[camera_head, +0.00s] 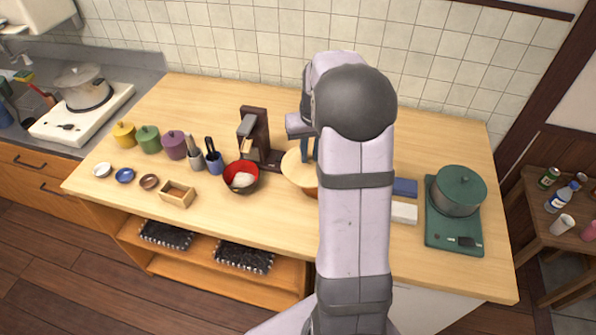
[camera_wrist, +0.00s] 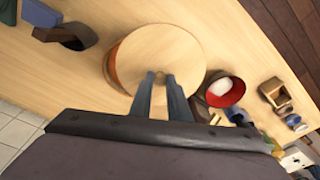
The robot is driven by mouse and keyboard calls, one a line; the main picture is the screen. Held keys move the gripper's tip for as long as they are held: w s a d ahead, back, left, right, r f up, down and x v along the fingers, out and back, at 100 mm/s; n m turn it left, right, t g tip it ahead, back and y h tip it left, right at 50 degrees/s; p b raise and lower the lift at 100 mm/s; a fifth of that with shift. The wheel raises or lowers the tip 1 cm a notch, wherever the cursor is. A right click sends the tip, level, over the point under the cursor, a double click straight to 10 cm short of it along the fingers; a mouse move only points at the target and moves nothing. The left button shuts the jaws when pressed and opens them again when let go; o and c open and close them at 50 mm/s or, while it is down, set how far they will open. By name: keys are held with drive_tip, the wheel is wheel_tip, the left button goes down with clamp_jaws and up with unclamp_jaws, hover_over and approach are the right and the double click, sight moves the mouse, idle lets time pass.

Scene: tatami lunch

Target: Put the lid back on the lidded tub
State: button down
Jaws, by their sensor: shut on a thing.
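The round pale wooden lid (camera_wrist: 172,52) is held by its knob between the fingertips of my gripper (camera_wrist: 160,82). The orange-brown tub (camera_wrist: 112,66) shows at the lid's left edge in the wrist view. In the head view the lid (camera_head: 294,173) lies over the tub (camera_head: 311,191), which is largely hidden by the lid and my arm. The lid looks slightly off to one side of the tub in the wrist view. I cannot tell whether it touches the rim.
A red bowl (camera_head: 231,187) with something white in it and a dark wooden stand (camera_head: 256,126) are left of the tub. A small wooden box (camera_head: 177,194) is farther left. Blue (camera_head: 405,187) and white (camera_head: 404,213) blocks and a green pot (camera_head: 458,191) are to the right.

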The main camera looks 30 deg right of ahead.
drive_tip(key=d, duration=0.2)
drive_tip(key=w+d+r+m+p, duration=0.1)
drive_tip(key=d, duration=0.1)
drive_tip(key=w+d+r+m, duration=0.1)
drive_tip(key=d, duration=0.1)
drive_tip(key=shift+w+d, duration=0.2)
drive_tip(key=shift+d, duration=0.1)
drive_tip(key=shift+f, duration=0.2)
wheel_tip(320, 180, down, 4)
drive_tip(key=b, duration=0.3)
drive_tip(key=shift+b, duration=0.3)
drive_tip(key=shift+f+b, duration=0.5)
drive_tip(key=shift+f, duration=0.55)
drive_tip(key=shift+p, duration=0.35)
drive_tip(key=shift+f, duration=0.15)
idle(1.8)
